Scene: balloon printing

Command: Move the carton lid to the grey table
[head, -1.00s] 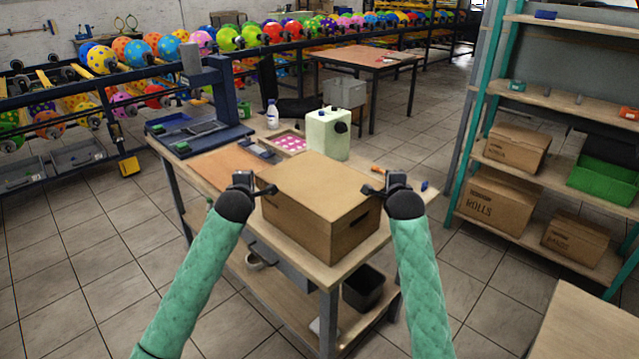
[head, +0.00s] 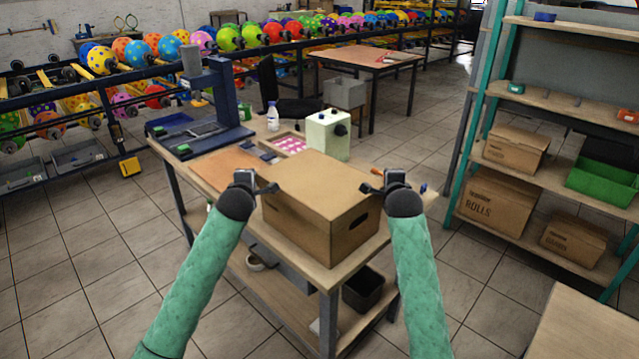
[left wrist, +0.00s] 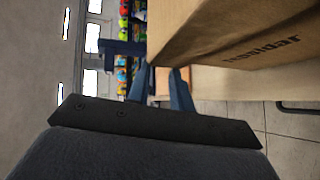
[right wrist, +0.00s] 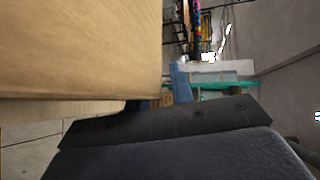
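A brown cardboard carton (head: 345,238) stands on the wooden-topped workbench (head: 310,272), a handle slot in its right-hand side. Its flat top (head: 318,180) is closed; I cannot make out a seam between lid and box. My left gripper (head: 267,188) is at the carton's left top edge, fingers apart. The left wrist view shows its blue fingers (left wrist: 160,90) beside a printed cardboard face (left wrist: 240,45). My right gripper (head: 370,191) is at the right top edge, fingers apart; cardboard (right wrist: 80,50) partly hides them in the right wrist view. No top is clearly grey.
A white canister (head: 328,135), a bottle (head: 272,116) and a blue press-like stand (head: 205,100) are behind the carton. A brown-topped table (head: 370,58) stands further back. Shelves with cartons (head: 495,203) are at right. A pale tabletop (head: 585,325) shows at lower right.

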